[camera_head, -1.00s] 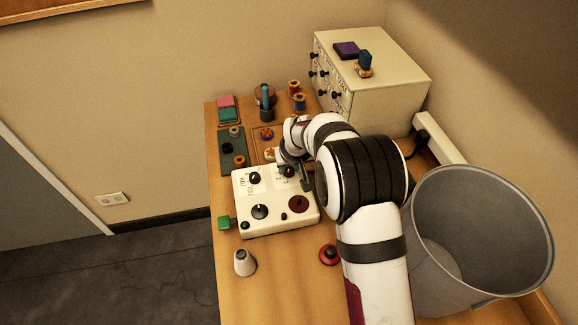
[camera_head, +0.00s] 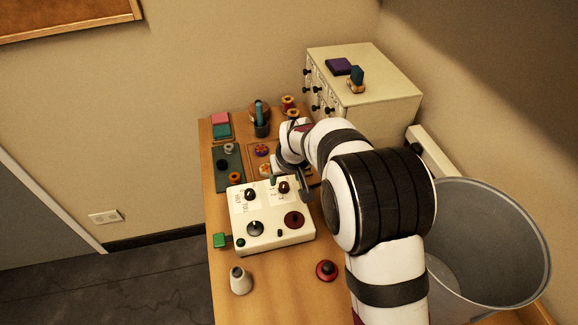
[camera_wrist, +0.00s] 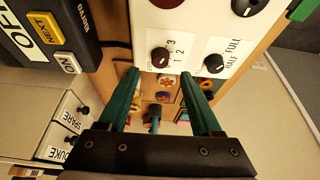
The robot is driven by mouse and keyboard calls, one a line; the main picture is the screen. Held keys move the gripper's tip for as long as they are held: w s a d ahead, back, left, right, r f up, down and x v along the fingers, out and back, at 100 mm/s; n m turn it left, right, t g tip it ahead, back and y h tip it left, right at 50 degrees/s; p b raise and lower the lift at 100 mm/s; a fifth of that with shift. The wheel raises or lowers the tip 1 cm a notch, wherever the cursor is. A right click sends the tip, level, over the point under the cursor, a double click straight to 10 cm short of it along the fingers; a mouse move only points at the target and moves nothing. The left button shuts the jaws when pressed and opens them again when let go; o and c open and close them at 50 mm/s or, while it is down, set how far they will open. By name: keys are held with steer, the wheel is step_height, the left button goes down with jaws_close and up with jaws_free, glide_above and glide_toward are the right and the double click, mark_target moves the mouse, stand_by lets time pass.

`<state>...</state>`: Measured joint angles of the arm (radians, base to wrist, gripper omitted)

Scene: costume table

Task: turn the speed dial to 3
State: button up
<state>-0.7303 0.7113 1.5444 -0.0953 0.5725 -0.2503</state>
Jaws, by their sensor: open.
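A cream control box (camera_head: 268,213) stands on the wooden table. Its speed dial (camera_head: 284,187) is a dark knob at the far right of the top, also seen in the wrist view (camera_wrist: 159,58), with 1, 2 and 3 printed beside it. I cannot read its pointer surely. A second dark knob (camera_wrist: 213,63), marked HALF and FULL, sits beside it. My gripper (camera_wrist: 160,73) is open, with green fingers. In the wrist view the fingertips lie on either side of the speed dial, just below it in the picture. Contact cannot be told. My gripper (camera_head: 289,181) is at the dial in the head view.
A larger dark knob (camera_head: 255,228) and a red-brown knob (camera_head: 294,220) sit nearer on the box. A green block (camera_head: 219,240) is at its left side. A drawer cabinet (camera_head: 375,95) stands behind; a bin (camera_head: 490,235) is right.

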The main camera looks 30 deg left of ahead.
steer(key=v, duration=1)
steer(key=shift+r, duration=0.3)
